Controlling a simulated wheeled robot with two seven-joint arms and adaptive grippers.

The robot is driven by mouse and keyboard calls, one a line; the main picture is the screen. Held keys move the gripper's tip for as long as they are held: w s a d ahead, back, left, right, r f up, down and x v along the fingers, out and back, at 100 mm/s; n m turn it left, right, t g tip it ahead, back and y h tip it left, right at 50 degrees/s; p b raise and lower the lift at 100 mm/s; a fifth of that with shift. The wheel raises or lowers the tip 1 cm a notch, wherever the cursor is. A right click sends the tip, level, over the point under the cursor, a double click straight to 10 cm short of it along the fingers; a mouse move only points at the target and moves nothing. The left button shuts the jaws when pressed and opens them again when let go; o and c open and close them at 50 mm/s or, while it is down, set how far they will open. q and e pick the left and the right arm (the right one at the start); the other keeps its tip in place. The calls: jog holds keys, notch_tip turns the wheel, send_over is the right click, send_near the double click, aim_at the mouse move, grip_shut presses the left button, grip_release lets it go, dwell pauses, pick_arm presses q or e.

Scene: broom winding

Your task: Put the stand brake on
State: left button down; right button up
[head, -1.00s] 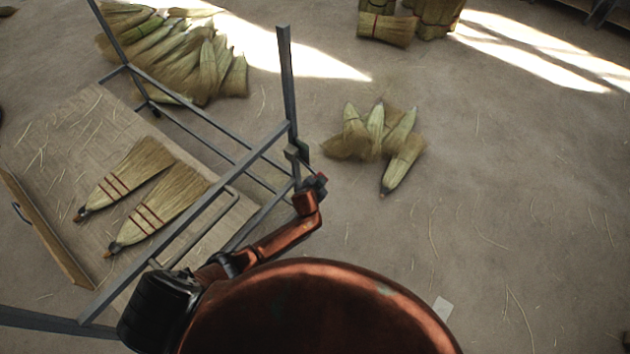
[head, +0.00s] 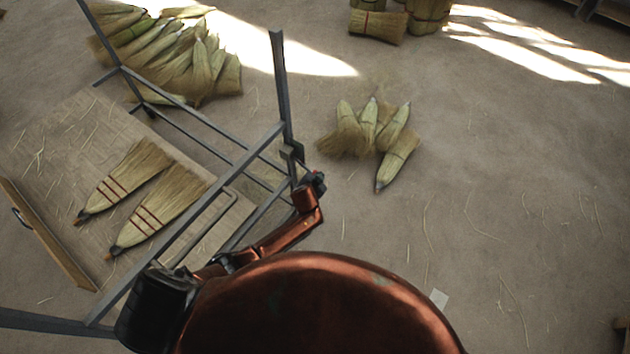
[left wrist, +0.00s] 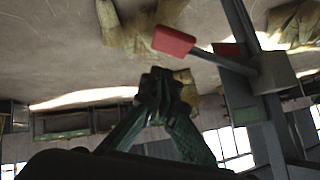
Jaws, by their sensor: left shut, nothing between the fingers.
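The stand is a grey metal frame (head: 196,230) at the left of the head view. In the left wrist view, a lever with a red grip (left wrist: 173,41) runs to a grey block (left wrist: 272,72) on the stand's post; a second red part (left wrist: 228,50) shows beside it. My left gripper (head: 316,182) is at the stand's right post. Its fingers are shut and empty in the left wrist view (left wrist: 160,80), in front of and below the red grip in the picture, with no clear contact. In the head view the lever is hidden or too small to make out. My right gripper is not in view.
Two brooms (head: 128,180) lie on the wooden board (head: 60,135) within the frame. A broom pile (head: 185,60) lies behind it, and a smaller group (head: 372,135) lies on the floor to the right. The floor at the right is mostly clear.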

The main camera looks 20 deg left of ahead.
pick_arm(q)
jog(key=v, duration=1)
jog(key=shift+d, duration=0.25)
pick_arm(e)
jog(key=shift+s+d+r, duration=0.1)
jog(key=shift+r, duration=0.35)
pick_arm(q)
jog(key=shift+f, duration=0.1)
